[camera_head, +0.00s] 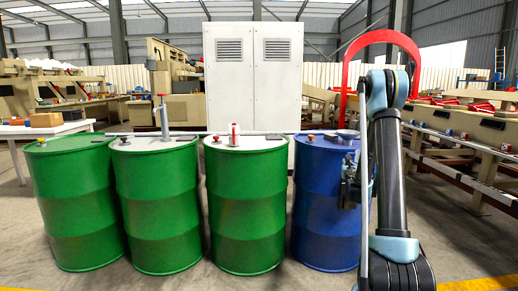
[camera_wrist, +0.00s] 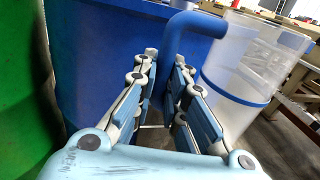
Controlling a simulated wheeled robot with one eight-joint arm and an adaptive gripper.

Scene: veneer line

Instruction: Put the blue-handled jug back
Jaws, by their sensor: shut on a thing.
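The jug (camera_wrist: 240,75) shows in the wrist view as a clear, pale vessel with a blue band, to the right of my fingers. Its blue handle (camera_wrist: 192,22) bends down between the fingers of my gripper (camera_wrist: 165,68), which is shut on it. The handle's lower end is hidden between the fingers. In the head view my gripper (camera_head: 350,182) is a dark shape in front of the right side of the blue drum (camera_head: 322,215). I cannot make out the jug there; my arm covers that area.
Several green drums (camera_head: 245,210) stand in a row left of the blue one. A red-and-white can (camera_head: 234,131) and a hand pump (camera_head: 163,120) stand on drum tops. A white cabinet (camera_head: 253,75) is behind. A long machine bed (camera_head: 470,130) runs along the right.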

